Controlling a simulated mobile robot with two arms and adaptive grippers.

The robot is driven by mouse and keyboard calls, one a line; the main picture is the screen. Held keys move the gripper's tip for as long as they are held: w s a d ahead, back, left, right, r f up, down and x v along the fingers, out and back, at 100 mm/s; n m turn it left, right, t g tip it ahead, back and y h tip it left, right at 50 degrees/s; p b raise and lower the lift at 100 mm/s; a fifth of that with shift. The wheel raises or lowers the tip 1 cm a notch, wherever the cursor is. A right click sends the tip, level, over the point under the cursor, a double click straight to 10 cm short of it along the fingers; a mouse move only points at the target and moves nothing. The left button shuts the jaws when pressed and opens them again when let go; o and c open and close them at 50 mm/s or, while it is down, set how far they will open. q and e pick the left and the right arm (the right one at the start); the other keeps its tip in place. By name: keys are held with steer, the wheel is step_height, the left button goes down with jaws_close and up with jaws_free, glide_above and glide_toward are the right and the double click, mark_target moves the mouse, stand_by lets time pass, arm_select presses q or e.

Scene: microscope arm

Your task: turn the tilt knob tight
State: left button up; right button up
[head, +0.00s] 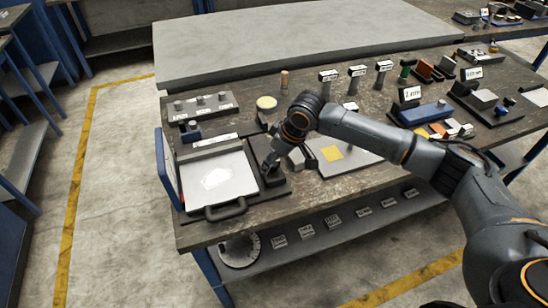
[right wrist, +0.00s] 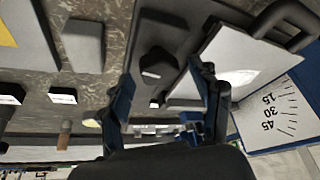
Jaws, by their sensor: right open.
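The tilt knob (right wrist: 158,62) is a dark faceted block with a small white mark, on a dark base strip in the right wrist view. My right gripper (right wrist: 167,95) is open, and its two fingers stand apart on either side of the knob in that view; I cannot tell whether they touch it. In the head view the right gripper (head: 270,163) points down at the right edge of the pale tilt plate (head: 235,180), hiding most of the knob. A scale marked 15, 30, 45 (right wrist: 280,112) shows in the right wrist view. My left gripper is out of view.
A dark handle (head: 222,212) juts from the plate's front. A blue panel (head: 168,172) stands at its left. A grey board with a yellow square (head: 332,153) lies right of the gripper. Hammer-like labelled posts (head: 357,72) stand behind. A lower shelf holds a round dial (head: 240,250).

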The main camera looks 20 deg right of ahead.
steer(key=c, duration=1.1)
steer(key=shift+r+p, duration=0.15)
steer(key=shift+p, duration=0.35)
steer(key=shift+c, duration=0.2)
steer(key=m+h+p, duration=0.1)
steer(key=m+p, duration=0.2)
steer(key=p, duration=0.1)
steer(key=m+h+p, duration=0.1)
steer(key=m+p, duration=0.2)
steer(key=p, duration=0.2)
steer(key=m+h+p, duration=0.1)
steer(key=m+p, duration=0.3)
steer(key=shift+s+a+t+h+p, duration=0.15)
steer(key=shift+a+t+h+p, duration=0.15)
steer(key=shift+a, duration=0.1)
steer(key=m+h+p, duration=0.1)
steer(key=m, duration=0.1)
steer(key=shift+m, duration=0.3)
steer(key=shift+m+g+h+p, duration=0.5)
steer(key=shift+m+p, duration=0.15)
steer(key=shift+m, duration=0.95)
steer(key=shift+w, duration=0.2)
steer(key=o, duration=1.1)
